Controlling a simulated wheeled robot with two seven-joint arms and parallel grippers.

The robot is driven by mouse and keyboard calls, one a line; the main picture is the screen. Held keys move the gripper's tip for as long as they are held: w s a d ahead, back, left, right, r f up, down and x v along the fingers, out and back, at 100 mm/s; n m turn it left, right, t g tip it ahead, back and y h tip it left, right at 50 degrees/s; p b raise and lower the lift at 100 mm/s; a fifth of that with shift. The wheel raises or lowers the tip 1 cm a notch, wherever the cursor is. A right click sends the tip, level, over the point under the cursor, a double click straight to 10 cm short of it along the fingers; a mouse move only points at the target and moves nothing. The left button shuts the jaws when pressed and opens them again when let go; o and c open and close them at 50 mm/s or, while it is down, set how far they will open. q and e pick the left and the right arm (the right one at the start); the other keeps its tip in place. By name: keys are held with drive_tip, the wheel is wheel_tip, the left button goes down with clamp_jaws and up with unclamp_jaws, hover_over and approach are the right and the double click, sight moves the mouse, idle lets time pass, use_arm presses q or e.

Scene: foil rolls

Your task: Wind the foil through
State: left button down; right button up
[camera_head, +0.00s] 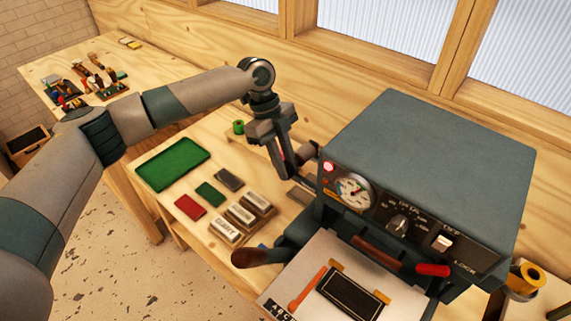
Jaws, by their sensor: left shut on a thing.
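A dark grey-green foil press (430,150) stands on the bench, with a dial, knob and switches on its front. My left gripper (298,160) reaches down at the press's left side, shut on a small part there that its fingers mostly hide; I cannot tell its shape. A gold foil roll (533,274) shows at the right, beside the press. A small green roll (238,127) stands behind my left gripper on the bench. My right gripper is not in view.
A green tray (173,164), red, green and grey pads, and several stamped type blocks (241,216) lie left of the press. A dark plate (353,293) lies on the press's pale bed. A wooden-handled lever (258,257) juts left. A tool table (100,75) stands behind.

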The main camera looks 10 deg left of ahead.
use_arm(q)
drive_tip(key=t+y, duration=0.2)
drive_tip(key=shift+s+d+y, duration=0.2)
drive_tip(key=shift+d+y, duration=0.15)
drive_tip(key=shift+y, duration=0.05)
drive_tip(key=shift+s+d+f+t+y, duration=0.1)
drive_tip(key=shift+t+y, duration=0.8)
drive_tip(key=shift+y, duration=0.4)
drive_tip(key=c, duration=1.6)
unclamp_jaws()
